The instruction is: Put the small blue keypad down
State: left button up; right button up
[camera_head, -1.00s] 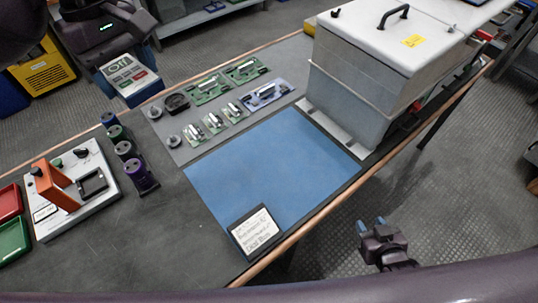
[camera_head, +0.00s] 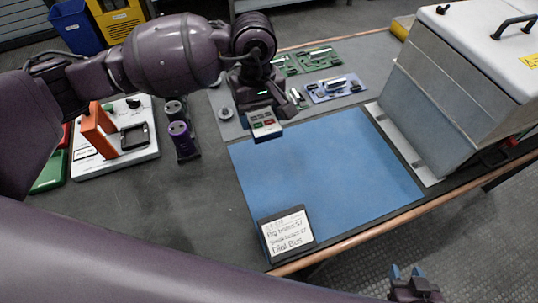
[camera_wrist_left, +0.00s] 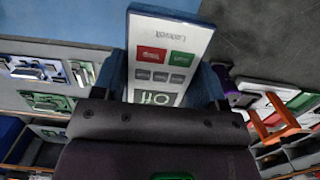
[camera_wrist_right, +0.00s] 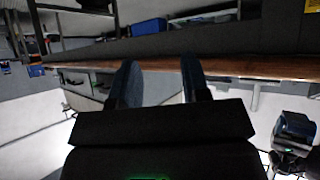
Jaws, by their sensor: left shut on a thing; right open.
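The small blue keypad (camera_head: 265,124) has a white face with a red and a green button. In the head view it is held over the far left corner of the blue mat (camera_head: 320,170); I cannot tell if it touches the mat. My left gripper (camera_head: 258,104) is shut on it. In the left wrist view the keypad (camera_wrist_left: 168,60) sits between the left gripper's fingers (camera_wrist_left: 160,88), its display partly hidden by the gripper body. My right gripper (camera_head: 405,272) is open and empty, off the bench's front edge; its fingers also show in the right wrist view (camera_wrist_right: 160,85).
A grey metal box (camera_head: 440,95) with a white lid is on the right. Green circuit boards (camera_head: 318,58) lie behind the mat. A white fixture (camera_head: 140,152) with an orange part stands left. The mat's middle is clear.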

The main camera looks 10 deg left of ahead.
pick_arm(q)
jog(key=b, duration=0.1)
send_over(263, 163)
notch_tip(263, 163, down, 10)
jog(key=shift+w+a+f, duration=0.1)
jog(key=shift+w+a, duration=0.05)
jog(key=shift+f, duration=0.55)
notch_tip(263, 163, down, 5)
jog(key=shift+r+b, duration=0.1)
jog(key=shift+b, duration=0.65)
